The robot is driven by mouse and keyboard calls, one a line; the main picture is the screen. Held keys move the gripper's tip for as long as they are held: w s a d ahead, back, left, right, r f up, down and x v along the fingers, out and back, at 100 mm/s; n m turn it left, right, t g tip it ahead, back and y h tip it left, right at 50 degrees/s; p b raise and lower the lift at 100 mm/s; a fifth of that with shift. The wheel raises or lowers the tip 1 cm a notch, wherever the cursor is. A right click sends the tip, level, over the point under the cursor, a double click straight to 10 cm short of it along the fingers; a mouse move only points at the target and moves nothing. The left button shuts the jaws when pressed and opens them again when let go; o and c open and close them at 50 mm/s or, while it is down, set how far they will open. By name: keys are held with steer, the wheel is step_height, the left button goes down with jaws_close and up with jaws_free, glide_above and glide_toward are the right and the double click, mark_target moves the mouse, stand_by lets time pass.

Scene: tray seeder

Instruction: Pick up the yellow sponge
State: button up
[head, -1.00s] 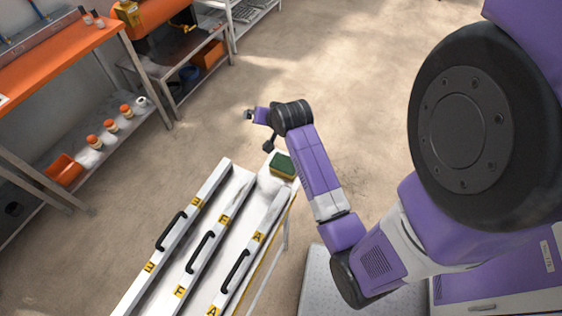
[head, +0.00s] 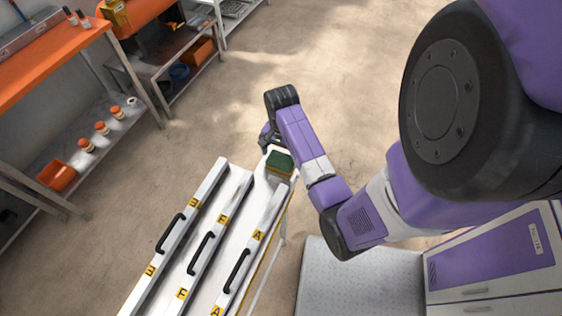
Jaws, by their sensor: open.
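The yellow sponge (head: 280,162) has a dark green top and a thin yellow side. It lies at the far end of the white tray seeder table (head: 259,196), near its right corner. My gripper (head: 264,146) is just beyond and to the left of the sponge, at the table's far end. It is open and holds nothing that I can see. My wrist partly hides the fingers, so I cannot tell their exact gap to the sponge.
White rails with black handles (head: 201,248) and yellow letter labels run along the table. An orange bench (head: 45,68) with a lower shelf of bottles stands at the left. A purple-fronted cabinet (head: 492,252) is at the lower right. The floor beyond the table is clear.

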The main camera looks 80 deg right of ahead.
mark_target(281, 160)
steer(key=shift+w+f, duration=0.1)
steer(key=shift+f, duration=1.65)
steer(key=c, duration=1.3)
steer(key=shift+r+p, duration=0.2)
steer(key=shift+p, duration=0.1)
